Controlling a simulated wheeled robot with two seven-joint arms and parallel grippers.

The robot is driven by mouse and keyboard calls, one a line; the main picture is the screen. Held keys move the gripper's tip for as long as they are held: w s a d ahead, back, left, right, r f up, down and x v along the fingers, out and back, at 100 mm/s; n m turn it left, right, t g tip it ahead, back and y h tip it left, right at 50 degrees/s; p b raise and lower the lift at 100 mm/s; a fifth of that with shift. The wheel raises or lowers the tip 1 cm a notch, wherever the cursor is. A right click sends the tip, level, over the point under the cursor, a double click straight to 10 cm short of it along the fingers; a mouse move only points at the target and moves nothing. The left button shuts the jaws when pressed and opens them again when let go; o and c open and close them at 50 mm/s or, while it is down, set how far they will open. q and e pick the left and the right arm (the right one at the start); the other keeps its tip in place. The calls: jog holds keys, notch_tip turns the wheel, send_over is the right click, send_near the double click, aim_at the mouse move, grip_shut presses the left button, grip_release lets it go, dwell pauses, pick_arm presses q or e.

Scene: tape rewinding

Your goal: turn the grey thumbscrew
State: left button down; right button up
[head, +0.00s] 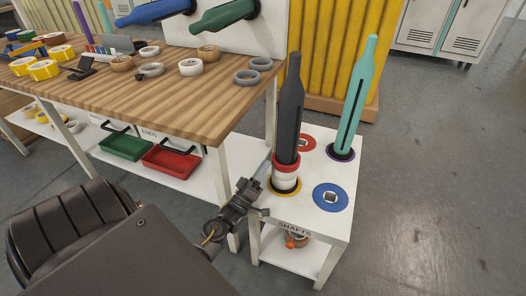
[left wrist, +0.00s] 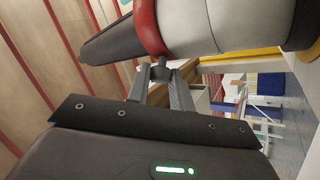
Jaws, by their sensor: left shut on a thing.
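A dark grey bottle-shaped shaft (head: 290,100) stands upright on the white shafts stand, in the yellow ring (head: 273,189). A red and white collar (head: 286,174) sits around its lower end. My left gripper (head: 265,171) reaches in from the left to the collar's side. In the left wrist view, my left gripper (left wrist: 162,76) is shut on the small grey thumbscrew (left wrist: 161,72), which sticks out by the red band (left wrist: 146,27) of the collar. The fingers cover part of the screw. In the head view the thumbscrew cannot be made out. My right gripper is not in view.
A teal shaft (head: 352,105) stands at the back right of the white stand (head: 308,214). A blue ring (head: 331,197) and a red ring (head: 304,143) lie on its top. A wooden table (head: 160,95) with tape rolls is at left, with green (head: 126,146) and red (head: 171,160) trays below.

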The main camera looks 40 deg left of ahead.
pick_arm(q)
jog(key=c, duration=1.2)
grip_release()
jog(key=v, duration=1)
jog(key=shift+s+f, duration=0.25)
jog(key=shift+s, duration=0.05)
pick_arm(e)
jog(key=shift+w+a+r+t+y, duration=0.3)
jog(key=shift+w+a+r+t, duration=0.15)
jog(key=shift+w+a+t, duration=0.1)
